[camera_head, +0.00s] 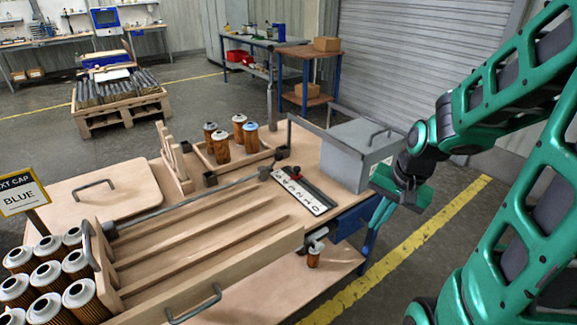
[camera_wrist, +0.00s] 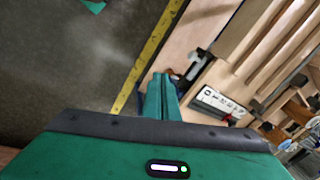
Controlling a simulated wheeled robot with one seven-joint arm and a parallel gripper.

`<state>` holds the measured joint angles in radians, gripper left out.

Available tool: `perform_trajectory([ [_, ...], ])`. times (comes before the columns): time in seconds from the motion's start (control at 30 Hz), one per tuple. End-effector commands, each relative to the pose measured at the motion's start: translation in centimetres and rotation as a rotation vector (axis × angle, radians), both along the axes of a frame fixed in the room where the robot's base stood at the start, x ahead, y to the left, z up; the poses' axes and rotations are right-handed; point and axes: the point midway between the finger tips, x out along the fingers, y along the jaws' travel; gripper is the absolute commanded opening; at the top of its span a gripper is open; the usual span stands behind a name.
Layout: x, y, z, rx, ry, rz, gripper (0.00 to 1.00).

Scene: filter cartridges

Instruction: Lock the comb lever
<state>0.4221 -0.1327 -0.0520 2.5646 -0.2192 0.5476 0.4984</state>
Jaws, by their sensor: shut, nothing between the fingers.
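A white strip marked with numbers (camera_head: 303,192) lies on the wooden bench, with a dark bar beside it and small red knobs (camera_head: 295,170) at its far end. A long grey rod (camera_head: 190,205) runs from the channelled board to a dark end piece (camera_head: 265,173) near this strip. I cannot tell for sure which part is the comb lever. My gripper (camera_head: 408,200) hangs at the bench's right side, apart from these parts, beside the grey box. In the wrist view my gripper's fingers (camera_wrist: 162,98) are together and empty; the numbered strip (camera_wrist: 218,105) shows to their right.
A grey box with a handle (camera_head: 360,152) stands on the bench beside my gripper. A wooden tray (camera_head: 262,153) holds several filter cartridges. A channelled wooden board (camera_head: 200,240) fills the middle. More cartridges (camera_head: 48,275) stand at left. A sign (camera_head: 22,194) reads BLUE. Floor at right is clear.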

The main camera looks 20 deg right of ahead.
Motion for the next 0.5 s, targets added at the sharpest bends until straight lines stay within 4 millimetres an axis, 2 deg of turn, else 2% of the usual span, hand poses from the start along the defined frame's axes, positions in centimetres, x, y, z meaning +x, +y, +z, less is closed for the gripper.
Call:
perform_trajectory([
  [0.03, 1.5, 0.8, -1.3, 0.052, -0.016, -0.049, 0.00],
  [0.1, 3.8, 2.1, -2.6, 0.130, -0.052, -0.126, 0.00],
  [0.23, 7.8, 4.7, -4.4, 0.310, -0.111, -0.289, 0.00],
  [0.37, 11.6, 7.1, -5.2, 0.525, -0.153, -0.485, 0.00],
  [0.5, 15.5, 8.6, -5.0, 0.787, -0.176, -0.727, 0.00],
])
